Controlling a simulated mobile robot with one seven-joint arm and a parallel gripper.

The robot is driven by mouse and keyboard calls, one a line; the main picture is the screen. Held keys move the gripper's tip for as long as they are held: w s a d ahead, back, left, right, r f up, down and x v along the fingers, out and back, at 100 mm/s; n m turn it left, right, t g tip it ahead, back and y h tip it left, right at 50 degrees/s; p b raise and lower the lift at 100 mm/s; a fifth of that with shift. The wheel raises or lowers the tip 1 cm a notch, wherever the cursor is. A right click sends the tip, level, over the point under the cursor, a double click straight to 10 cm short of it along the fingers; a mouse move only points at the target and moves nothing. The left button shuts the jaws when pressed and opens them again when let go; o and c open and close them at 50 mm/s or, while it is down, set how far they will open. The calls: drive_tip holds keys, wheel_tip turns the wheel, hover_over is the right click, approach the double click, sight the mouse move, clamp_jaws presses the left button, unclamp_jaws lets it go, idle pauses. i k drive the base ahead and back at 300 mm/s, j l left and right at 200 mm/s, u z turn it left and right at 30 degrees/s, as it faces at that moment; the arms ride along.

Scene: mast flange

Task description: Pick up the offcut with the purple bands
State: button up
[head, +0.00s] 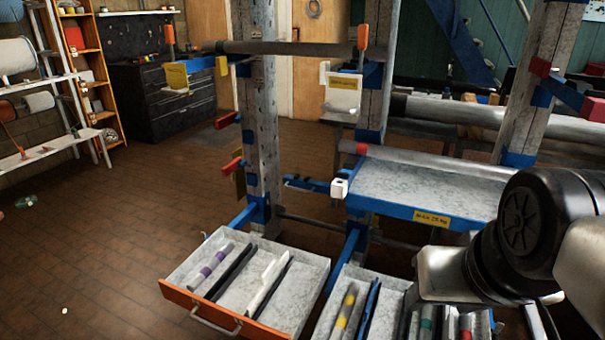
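The offcut with the purple bands (210,265) is a grey round bar lying lengthwise in the left compartment of the open left drawer (308,268). It lies beside a dark divider, and nothing covers it. My arm comes in from the right edge, with its black joint and silver links in front of the rack. Dark slim parts at the bottom right look like the end of my gripper (542,322), partly cut off by the frame. They are well to the right of the offcut, and the finger opening cannot be made out.
A white strip (266,283) lies in the same drawer. The neighbouring drawer holds offcuts with yellow (345,311), green (427,321) and red (465,325) bands. Rack posts (262,120) and a blue-edged shelf (425,190) stand behind. The tiled floor (110,230) at left is mostly clear.

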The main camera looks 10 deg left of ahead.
sight(209, 268)
drive_tip(key=j+u, duration=0.8)
drive_tip(key=u, duration=0.15)
